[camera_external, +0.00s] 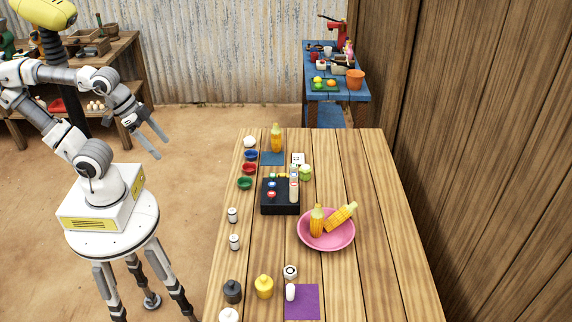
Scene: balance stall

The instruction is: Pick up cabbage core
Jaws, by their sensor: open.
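A small pale green thing (305,172) lies on the wooden table just right of the black box; it may be the cabbage core, but it is too small to be sure. My gripper (161,147) is open and empty. It hangs in the air left of the table, well away from the pale green thing, with its fingers pointing down to the right.
A black box (283,208) with knobs and an upright pale cylinder (294,184) stand close to the green thing. A pink bowl (327,246) with corn is in front. Small bowls and jars line the table's left edge. The table's right side is clear.

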